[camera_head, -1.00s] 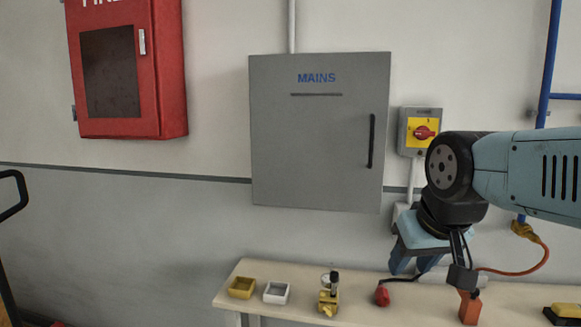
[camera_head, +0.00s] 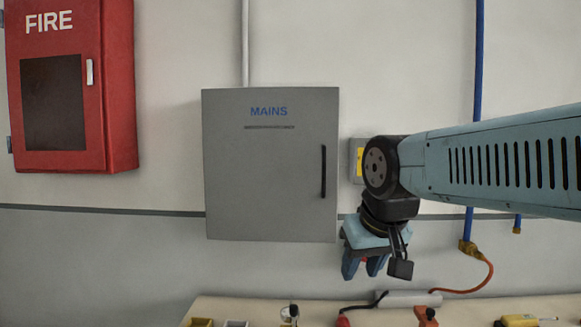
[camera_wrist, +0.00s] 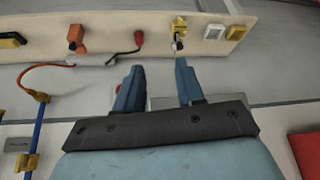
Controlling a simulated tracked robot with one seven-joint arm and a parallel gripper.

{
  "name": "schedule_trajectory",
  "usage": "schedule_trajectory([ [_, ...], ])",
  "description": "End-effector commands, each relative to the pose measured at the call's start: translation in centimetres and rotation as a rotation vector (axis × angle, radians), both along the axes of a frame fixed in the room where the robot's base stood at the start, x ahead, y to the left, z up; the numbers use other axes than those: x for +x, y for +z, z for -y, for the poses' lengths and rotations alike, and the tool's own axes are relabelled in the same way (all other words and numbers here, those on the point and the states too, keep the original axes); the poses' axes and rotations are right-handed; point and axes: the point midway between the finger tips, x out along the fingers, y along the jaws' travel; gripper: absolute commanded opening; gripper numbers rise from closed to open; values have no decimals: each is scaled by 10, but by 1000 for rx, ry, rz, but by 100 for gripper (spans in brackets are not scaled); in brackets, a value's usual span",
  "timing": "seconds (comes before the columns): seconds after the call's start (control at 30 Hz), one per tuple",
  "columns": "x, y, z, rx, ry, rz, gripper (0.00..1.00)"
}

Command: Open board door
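The grey board door marked MAINS (camera_head: 265,190) hangs on the wall and is shut. Its black vertical handle (camera_head: 323,172) is near the door's right edge. My gripper (camera_head: 361,275) is to the right of and below the handle, pointing down, apart from it. In the wrist view my gripper (camera_wrist: 158,85) shows two blue fingers spread apart with nothing held between them. A grey part of the board (camera_wrist: 165,102) shows behind the fingers; the handle is not visible there.
A red FIRE cabinet (camera_head: 70,90) hangs at the left. A grey and yellow switch box (camera_head: 356,160) is partly hidden behind my arm. A bench (camera_head: 260,309) with small items runs below. Blue pipes (camera_head: 477,110) and an orange cable (camera_head: 480,278) are at the right.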

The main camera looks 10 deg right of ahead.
Motion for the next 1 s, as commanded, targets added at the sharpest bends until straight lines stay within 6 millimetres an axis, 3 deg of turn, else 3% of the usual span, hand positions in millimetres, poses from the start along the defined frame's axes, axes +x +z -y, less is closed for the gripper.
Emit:
schedule_trajectory([
  [0.3,92,118,9,14,-122,-41,38],
  [0.6,177,207,15,17,-270,-72,38],
  [0.8,226,251,16,15,-372,-84,38],
  [1.0,252,273,16,13,-436,-88,38],
])
